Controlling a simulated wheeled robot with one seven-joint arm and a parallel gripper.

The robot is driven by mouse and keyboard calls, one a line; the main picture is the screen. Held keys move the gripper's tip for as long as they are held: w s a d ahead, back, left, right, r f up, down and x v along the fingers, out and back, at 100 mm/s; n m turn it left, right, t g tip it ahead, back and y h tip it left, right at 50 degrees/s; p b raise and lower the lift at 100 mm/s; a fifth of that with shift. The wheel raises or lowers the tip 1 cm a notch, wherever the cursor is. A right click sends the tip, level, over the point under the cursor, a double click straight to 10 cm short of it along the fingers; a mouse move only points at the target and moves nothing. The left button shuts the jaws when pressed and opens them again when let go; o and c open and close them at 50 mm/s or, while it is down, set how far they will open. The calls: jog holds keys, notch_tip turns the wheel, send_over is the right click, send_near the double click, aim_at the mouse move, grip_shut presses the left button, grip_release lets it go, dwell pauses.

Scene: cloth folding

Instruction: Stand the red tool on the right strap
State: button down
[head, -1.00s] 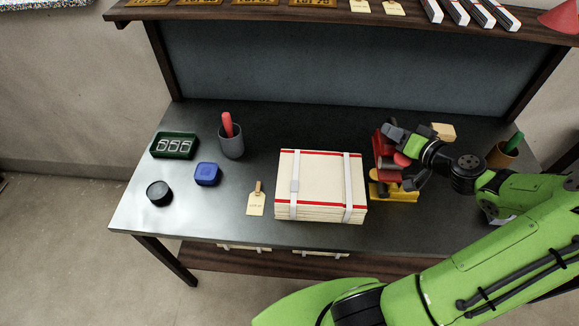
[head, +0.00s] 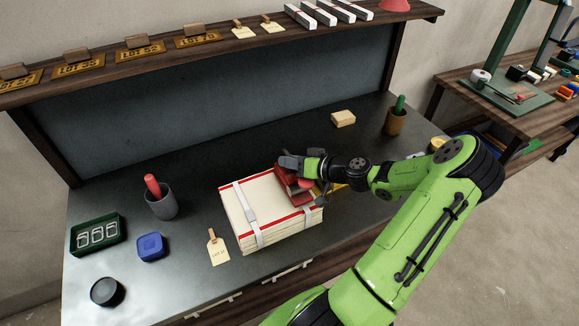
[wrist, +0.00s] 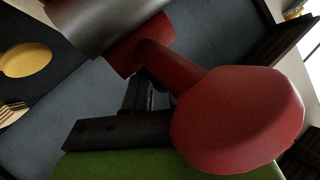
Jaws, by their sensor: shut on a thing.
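The cream stack (head: 252,197) with red edge lines lies on the bench, bound by two pale straps. The left strap (head: 250,214) with its buckle is in plain view. The right strap (head: 317,213) is mostly hidden behind the red tool (head: 294,187) and my gripper. My gripper (head: 296,164) is shut on the red tool at the stack's right end. The tool also fills much of the wrist view (wrist: 235,115), with a red knob and a grey metal cylinder. I cannot tell whether its base touches the strap.
A yellow block (head: 338,187) lies partly hidden behind my arm. A paper tag (head: 218,251), blue box (head: 150,247), grey cup (head: 162,203), green tray (head: 96,235) and black tin (head: 107,292) stand left. A tan block (head: 343,118) and brown cup (head: 395,121) stand at the back right.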

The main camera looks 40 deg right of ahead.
jog(key=shift+d+f, duration=0.1)
jog(key=shift+f, duration=0.35)
jog(key=c, duration=1)
grip_release()
jog(key=shift+f, duration=0.15)
jog(key=shift+o, duration=0.2)
jog(key=shift+s+r, duration=0.25)
jog(key=shift+s, duration=0.05)
jog(key=v, duration=1.1)
jog(key=shift+s, duration=0.2)
